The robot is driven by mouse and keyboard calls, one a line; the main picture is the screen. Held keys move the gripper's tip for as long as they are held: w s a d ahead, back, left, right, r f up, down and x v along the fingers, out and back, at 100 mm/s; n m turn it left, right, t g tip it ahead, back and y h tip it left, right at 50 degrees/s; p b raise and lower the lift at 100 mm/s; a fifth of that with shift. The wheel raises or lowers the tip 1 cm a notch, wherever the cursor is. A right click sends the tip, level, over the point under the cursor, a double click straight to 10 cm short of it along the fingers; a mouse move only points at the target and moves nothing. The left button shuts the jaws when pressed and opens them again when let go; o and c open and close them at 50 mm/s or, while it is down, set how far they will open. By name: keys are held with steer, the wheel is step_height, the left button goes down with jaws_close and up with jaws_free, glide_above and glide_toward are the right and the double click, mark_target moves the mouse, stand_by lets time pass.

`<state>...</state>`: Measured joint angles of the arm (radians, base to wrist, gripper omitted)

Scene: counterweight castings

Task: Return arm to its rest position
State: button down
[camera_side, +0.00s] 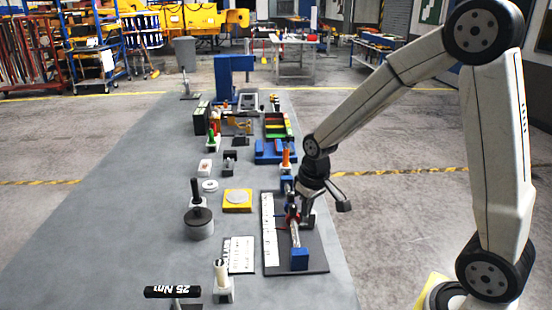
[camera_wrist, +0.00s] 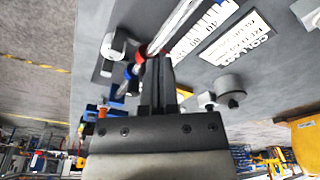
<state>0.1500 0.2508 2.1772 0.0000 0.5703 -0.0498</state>
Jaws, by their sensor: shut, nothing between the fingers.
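My arm reaches in from the right in the side view. My gripper (camera_side: 293,214) points down over a dark board (camera_side: 312,262) on the grey bench. In the wrist view my gripper's dark fingers (camera_wrist: 159,62) are together and empty. A metallic rod with red and blue bands (camera_wrist: 170,30) lies close by the fingertips; I cannot tell whether they touch it. A blue block (camera_side: 300,259) stands at the rod's near end. The fingers partly hide the rod in the side view.
A white scale strip (camera_side: 268,232) and a label plate (camera_side: 240,254) lie left of the rod. A grey cylinder (camera_side: 199,224), a yellow block with a round disc (camera_side: 237,201) and a blue tray (camera_side: 275,152) stand on the bench (camera_side: 130,220). Its left side is clear.

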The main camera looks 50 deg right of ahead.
steer(key=s+a+f+n+t, duration=0.1)
steer(key=s+a, duration=0.4)
steer(key=s, duration=0.4)
steer(key=shift+s+a, duration=0.15)
steer(key=shift+a, duration=0.15)
steer(key=c, duration=1.3)
jaws_free()
